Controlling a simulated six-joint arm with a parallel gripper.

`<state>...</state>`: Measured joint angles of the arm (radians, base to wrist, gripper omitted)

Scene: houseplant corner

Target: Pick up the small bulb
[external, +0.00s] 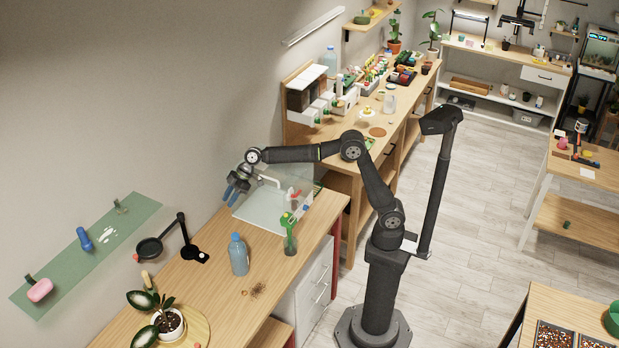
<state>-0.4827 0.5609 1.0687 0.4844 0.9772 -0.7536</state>
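My gripper (236,190), with blue fingers, hangs from the end of my arm in the external view. It points down over the sink area, at the back of the near wooden bench. The gap between its fingers is too small to judge, and I see nothing clearly held. I cannot pick out the small bulb for certain. A small tan thing (147,280) near the potted plant and a brown tangled clump (257,291) lie on the bench, but both are too small to identify.
A blue bottle (239,257) and a green-topped sprayer (289,236) stand on the near bench (215,300). A black lamp (180,240) stands at its back. A potted plant (170,324) stands on a round board at the front. A glass panel (275,209) is by the sink.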

